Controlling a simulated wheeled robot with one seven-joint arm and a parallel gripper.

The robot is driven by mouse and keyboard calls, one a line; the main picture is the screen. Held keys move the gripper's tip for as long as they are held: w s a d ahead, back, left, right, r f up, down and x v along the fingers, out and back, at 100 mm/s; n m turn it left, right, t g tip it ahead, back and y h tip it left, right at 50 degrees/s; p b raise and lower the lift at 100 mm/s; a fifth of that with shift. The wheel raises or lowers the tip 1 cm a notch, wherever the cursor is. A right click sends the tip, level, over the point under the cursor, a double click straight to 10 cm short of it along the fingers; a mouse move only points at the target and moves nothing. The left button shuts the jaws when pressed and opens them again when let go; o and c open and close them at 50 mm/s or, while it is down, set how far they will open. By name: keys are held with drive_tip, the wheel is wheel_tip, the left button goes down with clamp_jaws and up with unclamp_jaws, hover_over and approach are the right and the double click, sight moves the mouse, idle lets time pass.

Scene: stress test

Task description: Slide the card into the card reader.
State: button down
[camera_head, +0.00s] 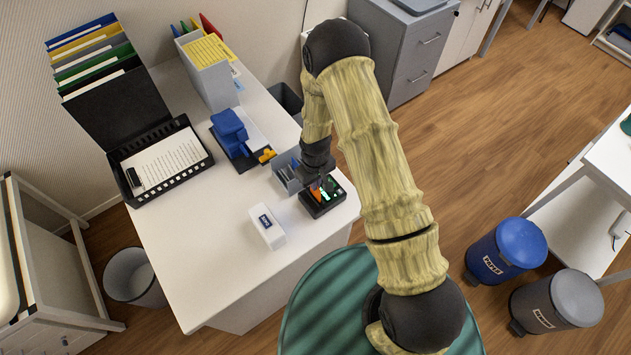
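The card reader (330,204) is a small black box with a green-lit face, near the right edge of the white desk. My gripper (321,184) points down right over it, at its far side. An orange piece (316,194) shows at the fingertips, against the reader's left part. It may be the card, but it is too small to tell. Whether the fingers are closed on it, and whether it sits in a slot, cannot be made out. My wrist hides part of the reader's far side.
A small grey-blue box (284,176) stands close left of the reader. A white box (267,227) lies nearer on the desk (200,270). A blue stapler-like item (230,133), a black paper tray (165,160) and file holders stand farther back. The desk's front left is clear.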

drive_tip(key=shift+f+b, duration=0.45)
drive_tip(key=shift+f, duration=0.2)
drive_tip(key=shift+f, duration=0.35)
drive_tip(key=shift+f+b, duration=0.35)
drive_tip(key=shift+b, duration=0.2)
drive_tip(key=shift+f, duration=0.2)
drive_tip(key=shift+s, duration=0.1)
drive_tip(key=c, duration=1.6)
unclamp_jaws()
